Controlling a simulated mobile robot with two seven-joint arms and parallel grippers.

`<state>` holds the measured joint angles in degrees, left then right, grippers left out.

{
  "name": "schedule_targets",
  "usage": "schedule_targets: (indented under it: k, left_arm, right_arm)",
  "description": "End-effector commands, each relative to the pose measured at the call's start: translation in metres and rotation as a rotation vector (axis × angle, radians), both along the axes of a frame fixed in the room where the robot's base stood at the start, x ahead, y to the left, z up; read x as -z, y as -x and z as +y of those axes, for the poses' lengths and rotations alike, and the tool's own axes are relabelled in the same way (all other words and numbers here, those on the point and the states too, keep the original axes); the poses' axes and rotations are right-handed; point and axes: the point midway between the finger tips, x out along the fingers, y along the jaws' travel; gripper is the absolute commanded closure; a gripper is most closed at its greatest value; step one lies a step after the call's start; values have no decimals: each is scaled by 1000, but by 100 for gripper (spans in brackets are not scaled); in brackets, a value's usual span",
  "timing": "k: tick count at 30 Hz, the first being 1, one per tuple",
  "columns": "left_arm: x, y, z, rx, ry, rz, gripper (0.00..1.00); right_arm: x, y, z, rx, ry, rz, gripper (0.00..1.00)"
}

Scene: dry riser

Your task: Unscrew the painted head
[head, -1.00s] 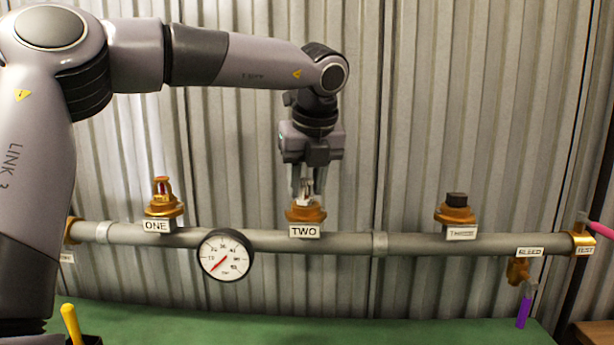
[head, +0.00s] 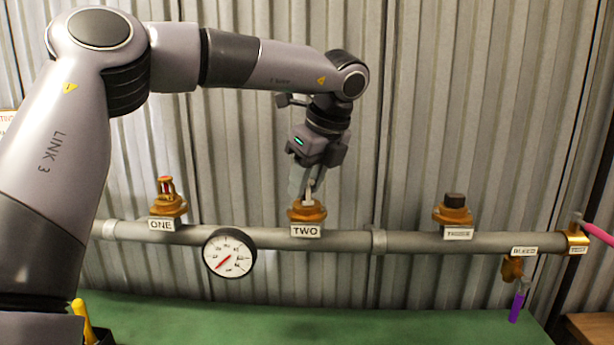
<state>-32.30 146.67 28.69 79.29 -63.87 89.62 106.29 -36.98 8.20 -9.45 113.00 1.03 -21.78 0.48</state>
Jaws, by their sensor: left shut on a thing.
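My left gripper (head: 308,188) points down over the brass outlet (head: 307,212) labelled TWO. It is shut on a small pale head (head: 309,195) that stands upright in this outlet; the fingers hide part of it. At the outlet labelled ONE, a brass-coloured head with red parts (head: 166,186) stands upright, with nothing touching it. The outlet labelled THREE (head: 453,215) carries a dark block-like cap (head: 455,200). I cannot tell for sure from the colours which head is the painted one. My right gripper is not in view.
A grey pipe (head: 410,242) runs across, with a round gauge (head: 229,253) between ONE and TWO. At right are a bleed valve with a purple lever (head: 517,305) and a pink lever (head: 598,233). A yellow handle (head: 83,320) stands lower left. The green surface (head: 350,328) is mostly clear.

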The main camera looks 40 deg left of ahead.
Motion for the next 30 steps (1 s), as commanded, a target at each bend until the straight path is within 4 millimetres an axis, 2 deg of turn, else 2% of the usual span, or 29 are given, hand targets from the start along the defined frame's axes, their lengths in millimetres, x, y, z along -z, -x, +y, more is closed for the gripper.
schedule_targets:
  k: [4, 7, 15, 18, 27, 28, 30]
  left_arm:
    - [1, 2, -1, -4, 4, 13, 100]
    - [-1, 2, -1, -62, 4, 16, 100]
    - [-2, 3, -1, -381, 3, 19, 100]
    - [0, 4, -1, -462, 4, 17, 100]
    - [2, 4, -2, -497, 3, 17, 100]
    - [3, 4, -2, -497, 3, 17, 62]
    - [2, 4, -2, -496, 3, 15, 43]
  right_arm:
    - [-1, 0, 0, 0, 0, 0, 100]
    - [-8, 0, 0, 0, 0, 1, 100]
    - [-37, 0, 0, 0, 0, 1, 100]
    - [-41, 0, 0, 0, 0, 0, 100]
    - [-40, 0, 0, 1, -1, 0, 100]
    - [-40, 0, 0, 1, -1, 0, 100]
    - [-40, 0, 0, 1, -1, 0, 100]
